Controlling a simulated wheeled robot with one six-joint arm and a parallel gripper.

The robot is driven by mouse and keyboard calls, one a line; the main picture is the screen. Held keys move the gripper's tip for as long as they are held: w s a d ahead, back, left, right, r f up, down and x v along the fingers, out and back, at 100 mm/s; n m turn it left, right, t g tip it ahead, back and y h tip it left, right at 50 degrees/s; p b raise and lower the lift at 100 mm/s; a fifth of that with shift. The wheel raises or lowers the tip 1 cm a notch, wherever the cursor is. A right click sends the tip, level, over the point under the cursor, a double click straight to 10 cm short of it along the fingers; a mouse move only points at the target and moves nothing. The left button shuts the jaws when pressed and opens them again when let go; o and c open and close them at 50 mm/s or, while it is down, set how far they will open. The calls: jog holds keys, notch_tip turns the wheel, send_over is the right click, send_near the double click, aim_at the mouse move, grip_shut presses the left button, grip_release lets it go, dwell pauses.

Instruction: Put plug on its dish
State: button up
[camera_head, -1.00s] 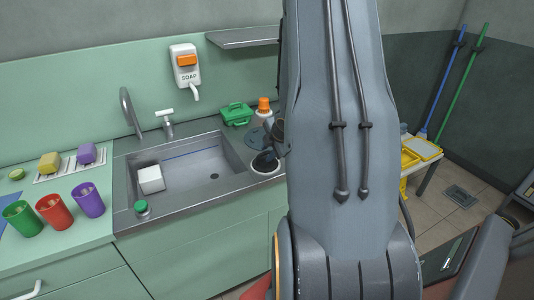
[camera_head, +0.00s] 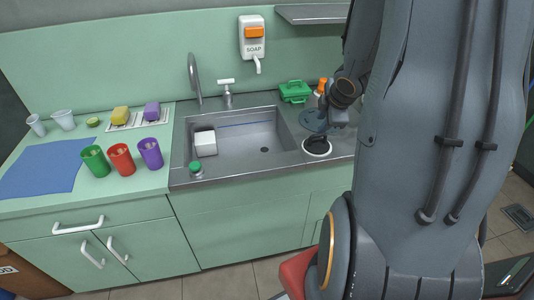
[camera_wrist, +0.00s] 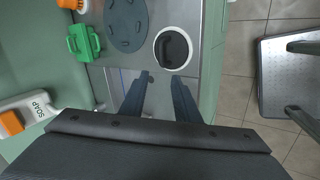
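A black plug (camera_wrist: 173,46) with a raised handle lies inside a round, white-rimmed dish (camera_wrist: 156,57) on the metal counter to the right of the sink. In the head view, the plug (camera_head: 317,144) and the dish (camera_head: 318,155) show just below my gripper (camera_head: 320,134). In the wrist view, my gripper (camera_wrist: 162,78) has its two fingers apart with nothing between them. The fingertips point toward the dish and appear apart from the plug.
A blue-grey round mat (camera_wrist: 126,24) lies beside the dish. A green box (camera_head: 295,91) and an orange-capped bottle (camera_head: 321,87) stand behind. The sink (camera_head: 240,137) holds a white block (camera_head: 205,143). Cups (camera_head: 121,159) stand on the left counter.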

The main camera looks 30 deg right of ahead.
jog(key=s+a+r+m+g, duration=0.1)
jog(key=s+a+m, duration=0.2)
jog(key=a, duration=0.6)
jog(key=s+a+r+m+g+y, duration=0.1)
jog(key=s+a+m, duration=0.3)
jog(key=a, duration=0.5)
jog(key=s+a+r+m+g+y, duration=0.1)
jog(key=a+m, duration=0.4)
jog(key=a, duration=0.5)
jog(key=shift+s+r+m+g, duration=0.15)
jog(key=shift+s+m+g, duration=0.25)
jog(key=shift+s+g, duration=0.55)
jog(key=shift+s+t, duration=0.2)
jog(key=shift+t, duration=0.05)
jog(key=shift+f+b, duration=0.35)
jog(key=shift+f, duration=0.05)
